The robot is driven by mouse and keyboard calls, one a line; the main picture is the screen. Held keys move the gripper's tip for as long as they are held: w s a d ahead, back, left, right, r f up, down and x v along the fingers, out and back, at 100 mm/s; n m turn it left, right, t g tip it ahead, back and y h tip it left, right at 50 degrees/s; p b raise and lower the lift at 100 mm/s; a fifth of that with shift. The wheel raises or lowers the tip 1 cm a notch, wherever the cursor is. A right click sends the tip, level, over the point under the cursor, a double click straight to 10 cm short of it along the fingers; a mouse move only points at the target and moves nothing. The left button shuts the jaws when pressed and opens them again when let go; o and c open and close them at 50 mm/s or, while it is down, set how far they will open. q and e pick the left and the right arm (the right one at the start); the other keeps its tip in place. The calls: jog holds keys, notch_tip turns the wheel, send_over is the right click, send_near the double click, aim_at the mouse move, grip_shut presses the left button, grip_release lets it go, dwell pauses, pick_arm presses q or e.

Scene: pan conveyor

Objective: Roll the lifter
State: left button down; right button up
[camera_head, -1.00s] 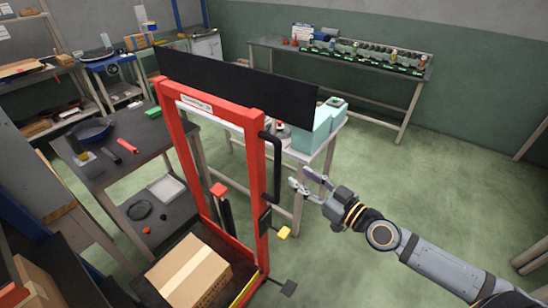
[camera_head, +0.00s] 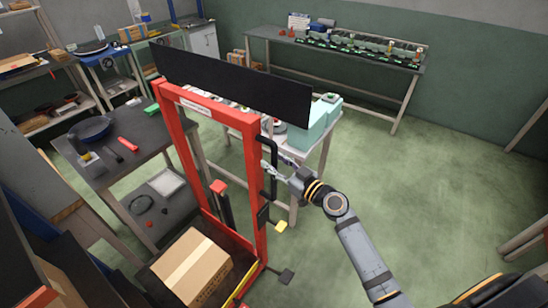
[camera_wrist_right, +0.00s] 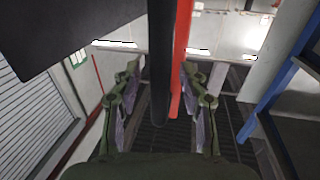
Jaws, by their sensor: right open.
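The red lifter (camera_head: 252,150) stands upright in the head view, with a wide black panel (camera_head: 225,82) across its top. Its black handle (camera_head: 273,165) is on the right post. My right gripper (camera_head: 268,168) is open at the handle; the head view does not show clearly whether it touches. In the right wrist view the black handle (camera_wrist_right: 160,60) runs between the two open fingers (camera_wrist_right: 160,110), with the red post (camera_wrist_right: 181,55) just behind it. My left gripper is not in view.
A cardboard box (camera_head: 190,266) sits on the lifter's low platform. A dark table (camera_head: 130,170) with a pan (camera_head: 89,129) stands to the left. A table with teal boxes (camera_head: 312,132) stands behind the lifter. The green floor on the right is open.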

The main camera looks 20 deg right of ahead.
jog(key=shift+w+a, duration=0.1)
jog(key=shift+w, duration=0.1)
grip_shut()
dwell(0.4)
